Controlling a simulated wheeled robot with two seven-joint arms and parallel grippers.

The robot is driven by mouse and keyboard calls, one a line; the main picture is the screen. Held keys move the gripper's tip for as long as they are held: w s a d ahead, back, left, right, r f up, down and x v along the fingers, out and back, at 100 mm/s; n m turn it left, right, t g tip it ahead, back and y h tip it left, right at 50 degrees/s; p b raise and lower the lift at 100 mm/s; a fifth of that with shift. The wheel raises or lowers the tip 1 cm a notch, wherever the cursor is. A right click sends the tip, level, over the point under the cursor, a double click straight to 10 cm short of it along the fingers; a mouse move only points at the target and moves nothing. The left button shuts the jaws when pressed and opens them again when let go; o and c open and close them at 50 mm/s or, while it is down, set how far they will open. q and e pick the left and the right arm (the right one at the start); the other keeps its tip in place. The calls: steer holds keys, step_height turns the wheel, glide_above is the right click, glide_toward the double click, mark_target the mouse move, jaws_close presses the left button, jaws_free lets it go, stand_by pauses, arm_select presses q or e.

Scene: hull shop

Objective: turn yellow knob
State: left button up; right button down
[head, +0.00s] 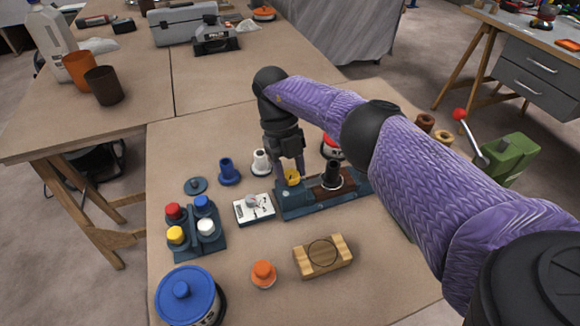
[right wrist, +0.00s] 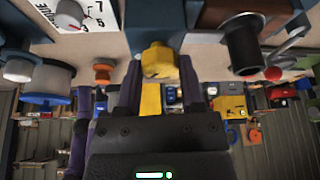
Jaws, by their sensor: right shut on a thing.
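The yellow knob (head: 292,178) sits at the left end of a dark teal base (head: 295,208) on the table. My right gripper (head: 288,170) reaches down onto it from above. In the right wrist view the yellow knob (right wrist: 158,60) is between the two fingers of my right gripper (right wrist: 157,78), which are shut on it. The fingers hide part of the knob in the head view. My left gripper is not in view.
Beside the base are a white dial card (head: 254,208), a blue spool-like part (head: 228,172) and a rack of coloured caps (head: 198,240). A black cylinder (head: 332,174) stands on the base to the right. A wooden block (head: 323,257) and an orange knob (head: 263,274) lie in front.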

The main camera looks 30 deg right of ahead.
steer(key=shift+m+y+p, duration=0.35)
steer(key=shift+m+y, duration=0.05)
steer(key=shift+m, duration=0.8)
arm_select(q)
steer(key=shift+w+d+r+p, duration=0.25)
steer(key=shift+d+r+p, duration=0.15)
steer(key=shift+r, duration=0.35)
arm_select(e)
steer(key=shift+d+m+t+y, duration=0.1)
steer(key=shift+m+t+y, duration=0.25)
steer(key=shift+m, duration=0.75)
steer(key=shift+c, duration=1)
jaws_free()
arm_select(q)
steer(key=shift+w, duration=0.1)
